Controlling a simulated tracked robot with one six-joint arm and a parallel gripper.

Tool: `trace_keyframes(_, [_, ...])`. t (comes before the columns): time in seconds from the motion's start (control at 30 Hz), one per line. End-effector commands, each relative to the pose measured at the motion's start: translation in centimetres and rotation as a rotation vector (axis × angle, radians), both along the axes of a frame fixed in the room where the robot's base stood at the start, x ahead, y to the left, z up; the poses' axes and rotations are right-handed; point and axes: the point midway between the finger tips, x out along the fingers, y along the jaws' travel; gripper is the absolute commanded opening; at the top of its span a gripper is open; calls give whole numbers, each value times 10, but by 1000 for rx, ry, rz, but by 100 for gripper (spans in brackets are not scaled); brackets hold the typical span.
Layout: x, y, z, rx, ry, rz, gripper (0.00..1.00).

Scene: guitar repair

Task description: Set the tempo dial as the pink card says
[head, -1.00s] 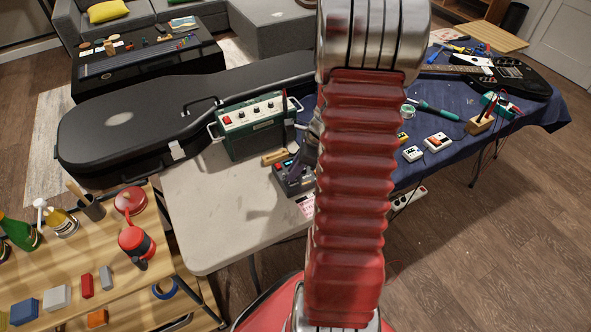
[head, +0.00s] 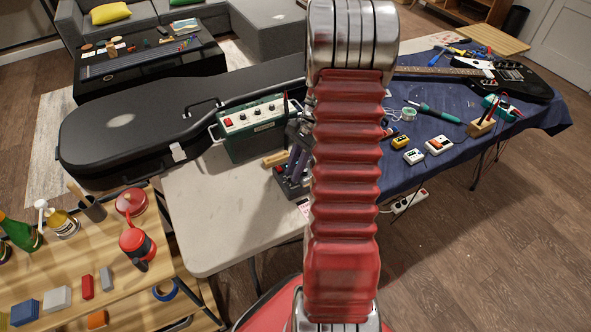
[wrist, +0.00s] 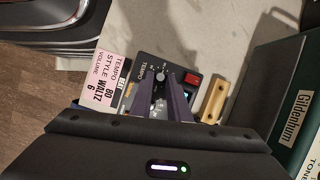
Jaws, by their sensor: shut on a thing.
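The pink card (wrist: 103,75) lies to the left of a dark box in the wrist view and reads tempo 80, style waltz, volume 6. In the head view the box (head: 281,172) stands on the pale table, partly hidden by my arm and gripper (head: 292,178). The card's edge (head: 303,208) shows in front.
A green amplifier (head: 252,127) stands behind the box, with a small wooden block (head: 275,159) between them. A black guitar case (head: 120,135) lies behind. Small pedals (head: 438,146) sit on the blue cloth to the right. The pale table's left part (head: 205,215) is clear.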

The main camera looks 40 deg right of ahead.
Motion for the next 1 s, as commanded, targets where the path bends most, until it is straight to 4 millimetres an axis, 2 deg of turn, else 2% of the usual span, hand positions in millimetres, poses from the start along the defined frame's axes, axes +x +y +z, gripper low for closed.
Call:
trace_keyframes(0.6, [1,-1,1,-1,-1,50,0])
trace_keyframes(0.63, [1,-1,1,-1,-1,50,18])
trace_keyframes(0.87, [0,-1,0,0,0,50,34])
trace_keyframes(1.0, [0,-1,0,0,0,50,35])
